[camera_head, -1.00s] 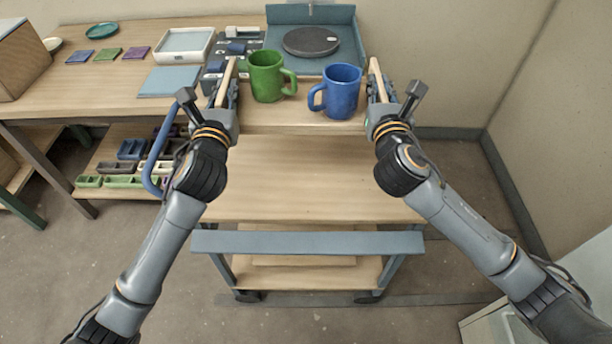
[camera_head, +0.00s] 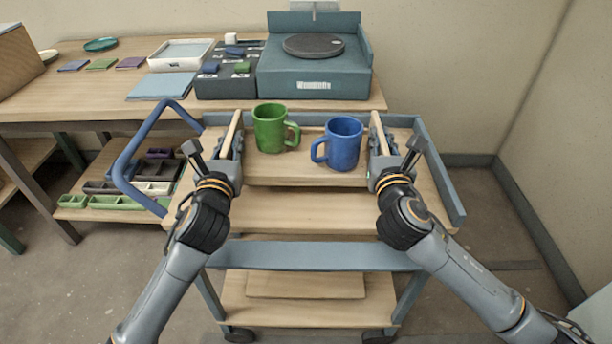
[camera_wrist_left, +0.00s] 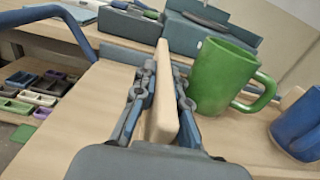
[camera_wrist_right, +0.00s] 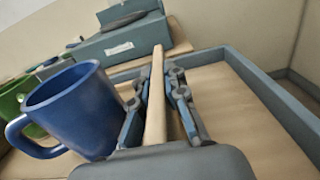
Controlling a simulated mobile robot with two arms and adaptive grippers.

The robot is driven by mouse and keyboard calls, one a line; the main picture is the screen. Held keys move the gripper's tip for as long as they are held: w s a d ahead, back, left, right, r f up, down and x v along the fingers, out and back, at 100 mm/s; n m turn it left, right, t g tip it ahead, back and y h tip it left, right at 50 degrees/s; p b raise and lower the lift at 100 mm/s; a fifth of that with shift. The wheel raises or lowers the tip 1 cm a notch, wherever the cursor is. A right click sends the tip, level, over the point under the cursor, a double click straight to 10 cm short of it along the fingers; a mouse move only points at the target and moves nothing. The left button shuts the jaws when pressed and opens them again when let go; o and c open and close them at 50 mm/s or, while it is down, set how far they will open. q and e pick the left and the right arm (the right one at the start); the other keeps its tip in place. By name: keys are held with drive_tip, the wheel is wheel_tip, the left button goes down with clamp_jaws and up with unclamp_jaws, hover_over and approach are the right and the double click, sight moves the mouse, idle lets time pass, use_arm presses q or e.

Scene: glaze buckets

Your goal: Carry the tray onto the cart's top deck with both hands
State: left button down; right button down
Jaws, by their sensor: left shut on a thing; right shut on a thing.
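The wooden tray (camera_head: 306,176) is held level between my two grippers and carries a green mug (camera_head: 268,130) and a blue mug (camera_head: 345,146), both upright. My left gripper (camera_head: 229,146) is shut on the tray's left side wall, which also shows in the left wrist view (camera_wrist_left: 164,95). My right gripper (camera_head: 385,146) is shut on the right side wall, seen in the right wrist view (camera_wrist_right: 156,100). The tray is over the top deck (camera_head: 300,213) of the cart; I cannot tell whether it touches the deck.
The cart has a blue push handle (camera_head: 135,160) at left, a blue front rail (camera_head: 310,256) and a raised right edge (camera_head: 440,172). Behind it stands a workbench (camera_head: 100,107) with a pottery wheel (camera_head: 313,46) and a dark box.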

use_arm(q)
drive_tip(key=shift+r, duration=0.2)
use_arm(e)
drive_tip(key=shift+r, duration=0.2)
